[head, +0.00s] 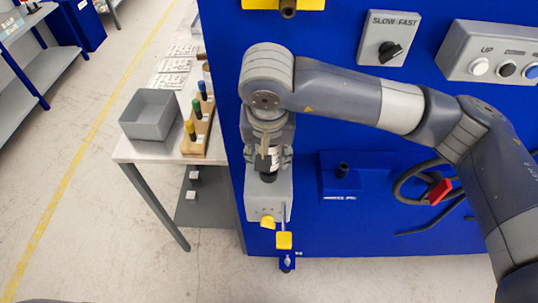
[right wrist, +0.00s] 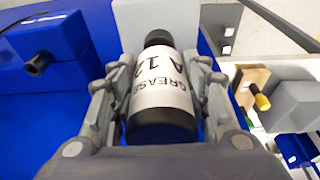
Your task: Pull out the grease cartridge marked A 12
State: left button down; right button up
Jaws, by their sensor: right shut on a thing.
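The grease cartridge (right wrist: 162,85) is a black cylinder with a white label reading GREASE A 12 in the right wrist view. My right gripper (right wrist: 160,72) is shut on it, one finger on each side of the label. In the head view my right gripper (head: 267,156) points down in front of the blue machine, and the cartridge's black end (head: 267,177) shows just below the fingers. A grey box (head: 268,205) with yellow handles is beneath it; I cannot tell if the cartridge touches it. My left gripper is not in view.
A blue socket block (head: 341,175) with a dark stub is on the machine to the right, beside a cable with a red handle (head: 439,191). At left a table holds a grey bin (head: 150,115) and a wooden rack (head: 197,130) with several coloured-top items.

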jog(key=shift+w+p+v, duration=0.2)
jog(key=shift+p+v, duration=0.05)
jog(key=shift+v, duration=0.55)
jog(key=shift+w+p+v, duration=0.2)
jog(key=shift+p+v, duration=0.05)
jog(key=shift+v, duration=0.55)
jog(key=shift+w+p+v, duration=0.2)
jog(key=shift+p+v, duration=0.05)
jog(key=shift+v, duration=0.6)
jog(key=shift+r, duration=0.1)
